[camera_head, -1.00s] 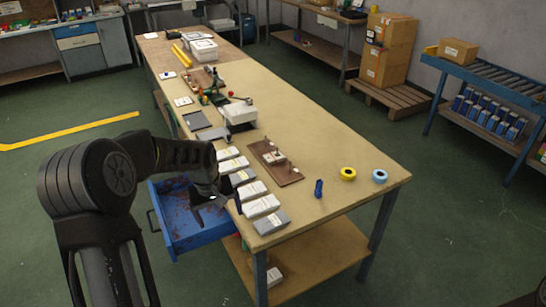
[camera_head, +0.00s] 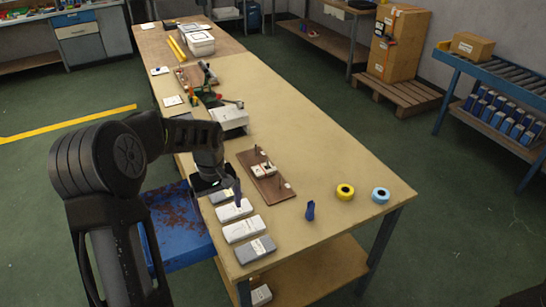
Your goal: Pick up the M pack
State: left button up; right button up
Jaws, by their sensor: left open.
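Several flat packs lie in a row along the left edge of the table: a grey-topped one at the front (camera_head: 255,249), a white one behind it (camera_head: 243,229), another white one (camera_head: 233,211), and a grey one partly covered by my gripper (camera_head: 221,196). Their labels are too small to read, so I cannot tell which is the M pack. My left gripper (camera_head: 222,189) is open over the farther packs in the row, pointing down. It hides the rest of the row, and no pack shows between its fingers. My right gripper is not in view.
A brown board with small fittings (camera_head: 265,178) lies right of the packs. A blue item (camera_head: 310,211), yellow tape (camera_head: 345,191) and blue tape (camera_head: 381,195) lie farther right.

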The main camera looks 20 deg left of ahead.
aim_at(259, 172)
jog(key=i, duration=0.95)
